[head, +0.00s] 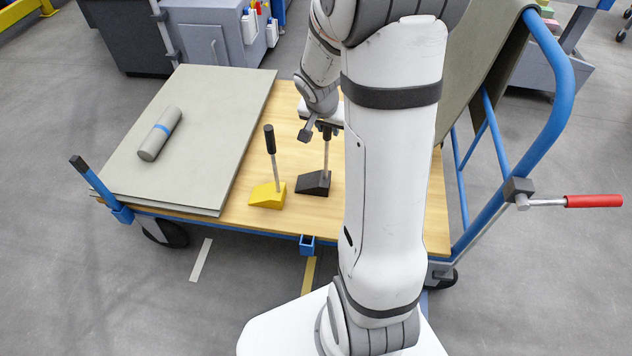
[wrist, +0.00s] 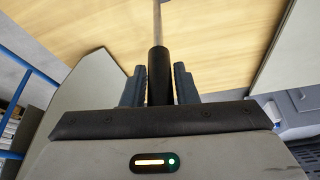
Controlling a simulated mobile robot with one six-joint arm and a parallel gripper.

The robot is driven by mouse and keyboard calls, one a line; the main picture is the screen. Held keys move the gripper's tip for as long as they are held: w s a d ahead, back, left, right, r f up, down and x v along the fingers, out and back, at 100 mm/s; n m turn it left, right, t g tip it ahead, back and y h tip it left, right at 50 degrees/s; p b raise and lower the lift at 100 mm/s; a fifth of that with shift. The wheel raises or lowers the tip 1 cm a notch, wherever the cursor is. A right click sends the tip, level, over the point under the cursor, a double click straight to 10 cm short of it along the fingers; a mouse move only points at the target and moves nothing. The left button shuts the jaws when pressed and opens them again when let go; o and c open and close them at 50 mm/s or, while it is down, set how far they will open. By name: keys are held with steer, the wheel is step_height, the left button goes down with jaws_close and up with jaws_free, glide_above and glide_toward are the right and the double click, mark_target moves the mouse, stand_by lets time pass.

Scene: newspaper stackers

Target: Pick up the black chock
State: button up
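The black chock (head: 313,183) is a dark wedge on the wooden deck of a cart, with an upright thin rod and a black grip on top. My gripper (head: 317,133) is at the top of this handle, partly hidden by my own arm in the head view. In the wrist view, the black grip (wrist: 159,75) stands between the two fingers of my gripper (wrist: 160,82), with narrow gaps beside it. The fingers look open around the grip. The wedge is out of the wrist view. In the head view, it rests on the deck.
A yellow chock (head: 267,195) with a similar handle stands close to the left. Grey sheets (head: 195,150) carry a grey roll (head: 160,134) with a blue band. The cart's blue rail (head: 550,120) and red lever (head: 593,201) are at the right.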

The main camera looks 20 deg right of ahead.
jaws_close()
stand_by(1.0)
